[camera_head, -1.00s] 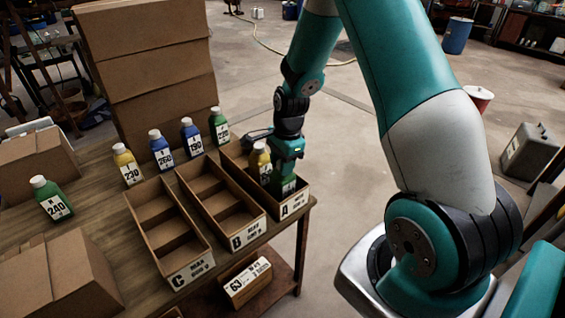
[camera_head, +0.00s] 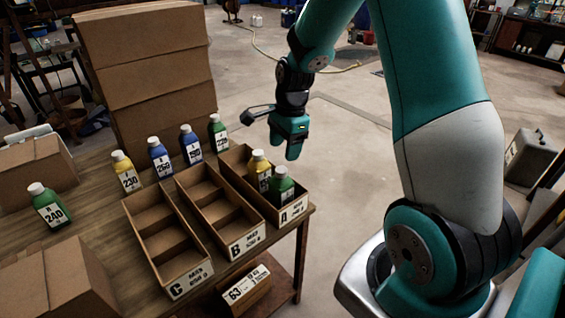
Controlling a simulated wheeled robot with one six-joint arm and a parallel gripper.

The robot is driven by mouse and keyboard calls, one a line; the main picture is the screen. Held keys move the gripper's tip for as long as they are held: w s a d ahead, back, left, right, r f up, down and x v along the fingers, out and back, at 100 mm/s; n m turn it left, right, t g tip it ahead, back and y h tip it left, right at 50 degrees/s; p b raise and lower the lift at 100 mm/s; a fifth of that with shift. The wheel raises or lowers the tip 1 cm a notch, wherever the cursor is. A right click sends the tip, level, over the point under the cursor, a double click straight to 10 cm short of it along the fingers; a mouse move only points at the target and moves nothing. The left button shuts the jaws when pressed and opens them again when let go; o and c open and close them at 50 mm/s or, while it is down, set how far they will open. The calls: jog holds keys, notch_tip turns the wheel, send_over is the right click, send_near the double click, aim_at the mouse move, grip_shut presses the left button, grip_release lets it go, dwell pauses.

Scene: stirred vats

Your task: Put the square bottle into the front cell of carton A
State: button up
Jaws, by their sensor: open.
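Carton A (camera_head: 293,212) is the rightmost open carton at the table's near right corner. A green bottle with a dark cap (camera_head: 281,184) stands upright in its front cell, at the lettered end. A yellow bottle with a white cap (camera_head: 260,170) stands in the carton just behind it. My gripper (camera_head: 292,154) is open and empty, above and behind carton A, clear of both bottles. The lower parts of both bottles are hidden by the carton's walls.
Cartons B (camera_head: 247,243) and C (camera_head: 189,282) stand to the left, with empty cells. Several bottles line up behind them, and a green bottle marked 240 (camera_head: 49,207) stands at the left. Cardboard boxes (camera_head: 152,70) rise at the back. The floor right of the table is open.

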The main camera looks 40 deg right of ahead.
jog(key=s+a+r+n+y, duration=0.1)
jog(key=s+a+r+n, duration=0.2)
jog(key=a+r+n, duration=0.35)
jog(key=s+a+r+n, duration=0.4)
jog(key=a+r+n, duration=0.1)
jog(key=a, duration=0.2)
jog(key=s+a+r+n+y, duration=0.1)
jog(key=s+a+r+n, duration=0.2)
jog(key=s+a+n, duration=0.7)
jog(key=s+n, duration=0.4)
jog(key=s, duration=0.1)
jog(key=shift+r+n+g+y, duration=0.15)
jog(key=shift+n+g+y, duration=0.15)
jog(key=shift+n+y, duration=0.1)
